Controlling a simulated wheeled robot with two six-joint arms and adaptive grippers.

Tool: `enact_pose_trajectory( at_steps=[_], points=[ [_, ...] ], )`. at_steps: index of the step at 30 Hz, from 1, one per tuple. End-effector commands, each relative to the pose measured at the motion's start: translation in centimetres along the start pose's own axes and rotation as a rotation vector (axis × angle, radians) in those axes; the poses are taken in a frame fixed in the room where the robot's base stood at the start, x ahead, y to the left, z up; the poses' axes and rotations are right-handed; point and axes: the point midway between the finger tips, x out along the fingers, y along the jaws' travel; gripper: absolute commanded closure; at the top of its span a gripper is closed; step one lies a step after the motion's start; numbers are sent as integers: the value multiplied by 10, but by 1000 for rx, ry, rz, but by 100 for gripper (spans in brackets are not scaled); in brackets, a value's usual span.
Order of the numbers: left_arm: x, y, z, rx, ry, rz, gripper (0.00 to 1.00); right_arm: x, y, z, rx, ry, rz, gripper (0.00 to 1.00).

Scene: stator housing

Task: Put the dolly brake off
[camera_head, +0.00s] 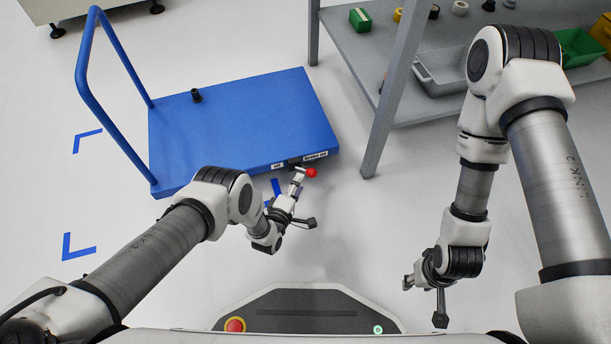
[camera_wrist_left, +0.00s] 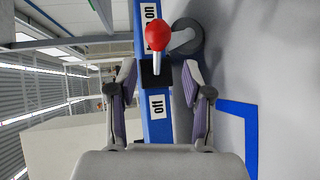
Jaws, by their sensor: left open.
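The blue dolly (camera_head: 245,115) stands at upper left in the head view. Its brake lever has a red knob (camera_head: 311,172) at the deck's near edge, also in the left wrist view (camera_wrist_left: 159,33). The lever leans toward the "brake on" label (camera_head: 316,156), away from the "off" label (camera_head: 277,165), which also shows in the left wrist view (camera_wrist_left: 157,106). My left gripper (camera_head: 297,184) is open just in front of the lever. In its wrist view, the fingers (camera_wrist_left: 158,76) lie either side of the lever's base, apart from it.
A small black part (camera_head: 196,95) stands on the dolly deck. The dolly's blue handle (camera_head: 84,75) rises at its left. A grey shelf (camera_head: 350,70) with bins stands at the right, one leg near the dolly. Floor between my arms is clear.

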Motion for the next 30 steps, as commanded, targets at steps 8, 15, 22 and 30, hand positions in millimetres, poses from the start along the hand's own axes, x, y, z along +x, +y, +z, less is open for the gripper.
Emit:
enact_pose_trajectory(
  at_steps=[8, 15, 22, 30],
  points=[
    [54, -3, 0, 2, 0, 5, 50, 35, 0, 0, 0, 0, 0, 60],
    [68, 2, -1, 2, 0, 1, 50, 39, 0, 0, 0, 0, 0, 60],
    [67, 3, -1, 2, 0, 1, 86, 38, 0, 0, 0, 0, 0, 60],
    [67, 2, -1, 2, 0, 1, 100, 38, 0, 0, 0, 0, 0, 60]
  ],
)
